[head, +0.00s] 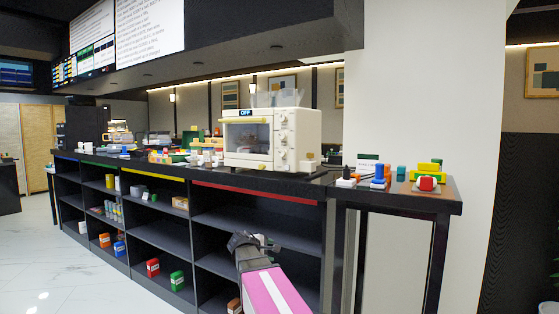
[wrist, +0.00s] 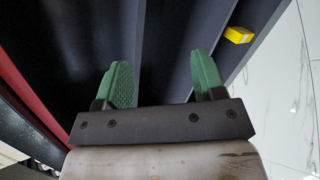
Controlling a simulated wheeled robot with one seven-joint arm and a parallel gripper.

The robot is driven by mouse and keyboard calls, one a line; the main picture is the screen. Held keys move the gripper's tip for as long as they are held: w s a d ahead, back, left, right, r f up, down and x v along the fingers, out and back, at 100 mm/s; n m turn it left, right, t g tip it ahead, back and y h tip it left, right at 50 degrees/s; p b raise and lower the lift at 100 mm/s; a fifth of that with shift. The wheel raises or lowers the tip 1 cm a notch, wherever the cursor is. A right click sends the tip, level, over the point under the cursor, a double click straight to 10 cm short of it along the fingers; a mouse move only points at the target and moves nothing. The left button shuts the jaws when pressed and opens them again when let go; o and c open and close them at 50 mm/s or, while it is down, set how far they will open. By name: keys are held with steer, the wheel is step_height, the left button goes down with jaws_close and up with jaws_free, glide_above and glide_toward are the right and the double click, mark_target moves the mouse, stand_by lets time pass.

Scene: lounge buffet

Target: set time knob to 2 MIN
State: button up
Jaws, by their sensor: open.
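A cream toaster oven (head: 250,140) stands on the black counter in the head view. A small dark display on its upper left reads OFF. A column of knobs (head: 283,140) runs down its right front; their labels are too small to read, so I cannot tell which is the time knob. My gripper (wrist: 160,82) is open and empty, its green fingers apart in the wrist view. In the head view my arm rises from the bottom, and its end is low in front of the shelves, below the oven. The oven is not in the wrist view.
The black counter (head: 330,178) has open shelves below with several small boxes. A yellow box (wrist: 239,35) shows in the wrist view. Small items crowd the counter left of the oven. White floor (head: 60,265) is clear at left.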

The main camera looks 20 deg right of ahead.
steer(key=w+d+r+n+t+h, duration=0.1)
steer(key=w+r+n+h, duration=0.15)
steer(key=r, duration=0.65)
steer(key=w+d+r+n+t+h, duration=0.15)
steer(key=w+r, duration=0.25)
steer(key=r, duration=0.4)
steer(key=n+t+h, duration=0.3)
steer(key=n+h, duration=0.2)
steer(key=n, duration=0.1)
glide_toward(281, 154)
steer(key=shift+y, duration=0.3)
steer(key=x, duration=0.8)
steer(key=shift+d+r, duration=0.25)
steer(key=shift+r, duration=0.15)
steer(key=c, duration=0.9)
